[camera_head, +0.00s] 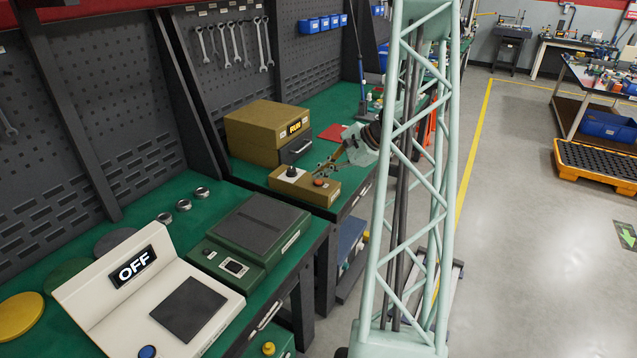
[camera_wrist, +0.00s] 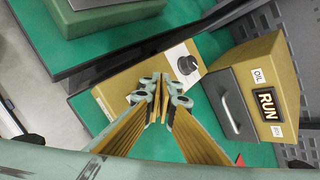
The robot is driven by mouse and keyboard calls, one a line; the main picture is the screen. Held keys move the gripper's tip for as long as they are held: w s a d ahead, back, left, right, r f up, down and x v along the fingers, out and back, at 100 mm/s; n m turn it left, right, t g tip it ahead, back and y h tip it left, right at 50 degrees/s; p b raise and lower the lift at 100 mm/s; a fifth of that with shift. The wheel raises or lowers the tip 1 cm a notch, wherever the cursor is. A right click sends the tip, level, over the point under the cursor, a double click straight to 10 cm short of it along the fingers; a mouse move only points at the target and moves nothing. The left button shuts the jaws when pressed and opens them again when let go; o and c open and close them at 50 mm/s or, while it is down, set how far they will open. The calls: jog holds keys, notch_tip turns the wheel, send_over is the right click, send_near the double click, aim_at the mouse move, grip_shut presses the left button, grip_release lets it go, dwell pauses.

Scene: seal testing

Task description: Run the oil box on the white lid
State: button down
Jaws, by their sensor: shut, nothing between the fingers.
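The oil box (camera_head: 262,124) is a tan box on the green bench, and its display reads RUN. It also shows in the wrist view (camera_wrist: 262,62), with an OIL label and a dark grey drawer front (camera_wrist: 232,105) with a handle, which looks shut. In front of it is a tan control box (camera_head: 300,196) with a black knob (camera_head: 292,172) and an orange button (camera_head: 320,182). My gripper (camera_wrist: 161,88) is shut and empty, its tips over the control box beside the knob (camera_wrist: 187,66). The fingers hide the button in the wrist view. I cannot make out a white lid.
A white box reading OFF (camera_head: 140,285) and a dark green device (camera_head: 250,230) stand on the nearer bench. Small metal rings (camera_head: 183,205) lie behind them. A red sheet (camera_head: 335,132) lies right of the oil box.

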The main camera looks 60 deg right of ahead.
aim_at(319, 183)
jog(key=shift+r, duration=0.1)
jog(key=shift+r+p, duration=1.05)
jog(key=shift+r, duration=1.35)
